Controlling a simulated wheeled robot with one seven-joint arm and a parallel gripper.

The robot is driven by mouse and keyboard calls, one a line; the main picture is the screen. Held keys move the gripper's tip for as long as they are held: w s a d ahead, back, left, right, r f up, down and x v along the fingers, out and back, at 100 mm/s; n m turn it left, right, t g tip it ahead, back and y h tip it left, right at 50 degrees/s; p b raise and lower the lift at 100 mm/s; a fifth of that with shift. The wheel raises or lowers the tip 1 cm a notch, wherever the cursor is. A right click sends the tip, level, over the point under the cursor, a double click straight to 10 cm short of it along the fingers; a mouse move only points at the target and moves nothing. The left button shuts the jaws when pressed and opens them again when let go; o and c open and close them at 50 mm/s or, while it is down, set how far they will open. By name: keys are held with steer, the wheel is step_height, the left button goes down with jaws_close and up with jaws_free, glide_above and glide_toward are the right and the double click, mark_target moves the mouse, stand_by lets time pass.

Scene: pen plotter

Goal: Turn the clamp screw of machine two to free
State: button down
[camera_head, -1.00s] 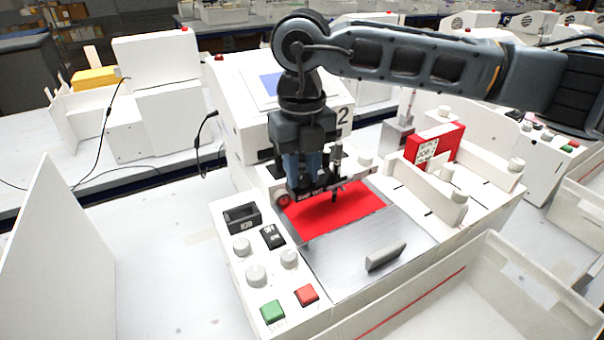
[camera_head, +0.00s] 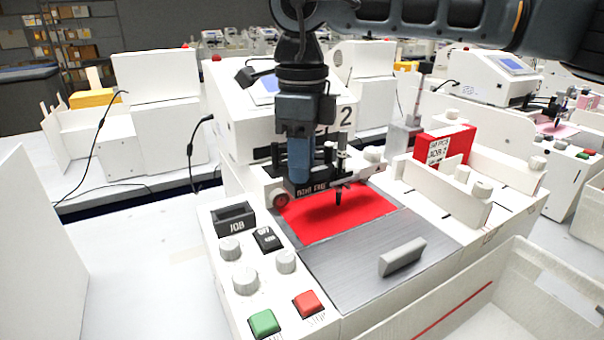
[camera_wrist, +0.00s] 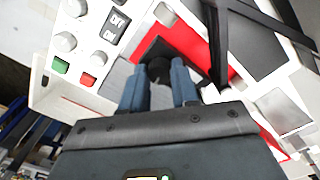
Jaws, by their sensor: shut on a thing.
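Machine two (camera_head: 232,120), white with a "2" label, stands in the middle of the head view. Its pen carriage (camera_head: 322,187) lies over a red sheet (camera_head: 350,218) and bears a partly readable label ending in what looks like "FREE". My gripper (camera_head: 301,183) points down at the carriage, beside the upright pen holder (camera_head: 341,165). In the wrist view my gripper (camera_wrist: 158,80) has its two blue fingers on either side of a dark round knob, seemingly the clamp screw (camera_wrist: 157,67), and is shut on it. The head view hides this knob behind the fingers. Its turn position cannot be told.
A red disc (camera_head: 281,200) sits at the carriage's left end. The control panel has white knobs (camera_head: 246,281), a green button (camera_head: 264,323) and a red button (camera_head: 309,303). A red job box (camera_head: 458,142) stands at right; a white bin (camera_head: 500,310) is in front.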

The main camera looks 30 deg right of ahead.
steer(key=n+b, duration=0.2)
steer(key=n, duration=0.2)
steer(key=shift+n+b, duration=0.6)
steer(key=shift+n, duration=1.5)
steer(key=c, duration=0.8)
jaws_free()
steer(key=shift+c, duration=0.2)
steer(key=shift+r, duration=0.1)
step_height(320, 180, up, 8)
steer(key=shift+f, duration=0.15)
